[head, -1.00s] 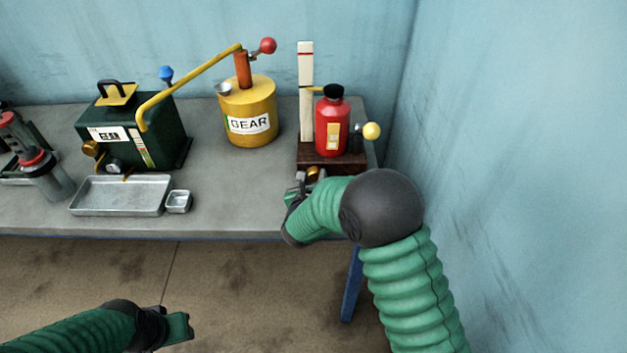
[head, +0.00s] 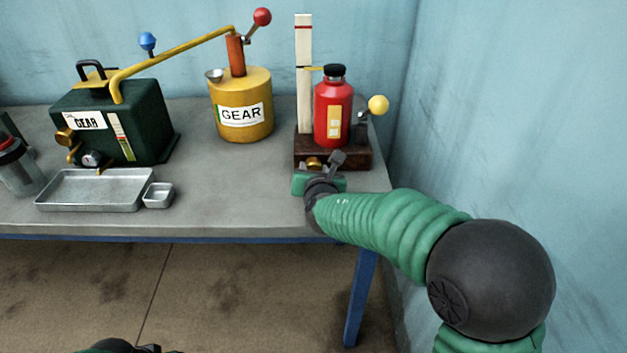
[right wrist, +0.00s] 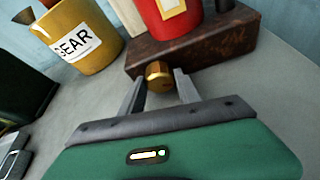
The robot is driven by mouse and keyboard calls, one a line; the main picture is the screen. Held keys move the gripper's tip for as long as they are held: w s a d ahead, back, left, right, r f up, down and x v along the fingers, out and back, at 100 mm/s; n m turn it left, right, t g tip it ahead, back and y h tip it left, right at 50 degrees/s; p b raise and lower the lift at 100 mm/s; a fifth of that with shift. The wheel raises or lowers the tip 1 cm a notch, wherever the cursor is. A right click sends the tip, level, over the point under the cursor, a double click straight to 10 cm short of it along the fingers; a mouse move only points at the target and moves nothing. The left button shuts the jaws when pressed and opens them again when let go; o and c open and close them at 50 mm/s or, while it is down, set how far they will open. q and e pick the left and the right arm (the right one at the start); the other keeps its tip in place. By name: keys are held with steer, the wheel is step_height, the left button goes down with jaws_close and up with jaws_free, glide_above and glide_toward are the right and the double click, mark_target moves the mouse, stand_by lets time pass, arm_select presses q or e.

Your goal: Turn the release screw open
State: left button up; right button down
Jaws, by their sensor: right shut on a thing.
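The release screw is a small brass knob (head: 314,163) on the front of the dark wooden base (head: 353,158) of the red bottle jack (head: 333,115). My right gripper (head: 318,172) is at the base's front, shut on this knob. In the right wrist view, the brass knob (right wrist: 159,77) sits between the two grey fingers (right wrist: 158,88), one on each side. How far the screw is turned I cannot tell. My left gripper (head: 125,346) barely shows at the bottom edge, away from the table; its fingers cannot be made out.
A yellow GEAR can (head: 241,113) with a pump handle stands left of the jack. Further left are a dark green GEAR box (head: 125,125), a metal tray (head: 96,203) and a small metal dish (head: 157,195). A yellow-knobbed lever (head: 378,105) is at the jack's right. The wall is close on the right.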

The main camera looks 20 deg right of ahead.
steer(key=shift+f, duration=0.1)
stand_by(0.3)
steer(key=c, duration=1.1)
jaws_free()
steer(key=shift+c, duration=0.2)
steer(key=p+v, duration=0.3)
steer(key=v, duration=1.4)
steer(key=shift+w+a, duration=0.1)
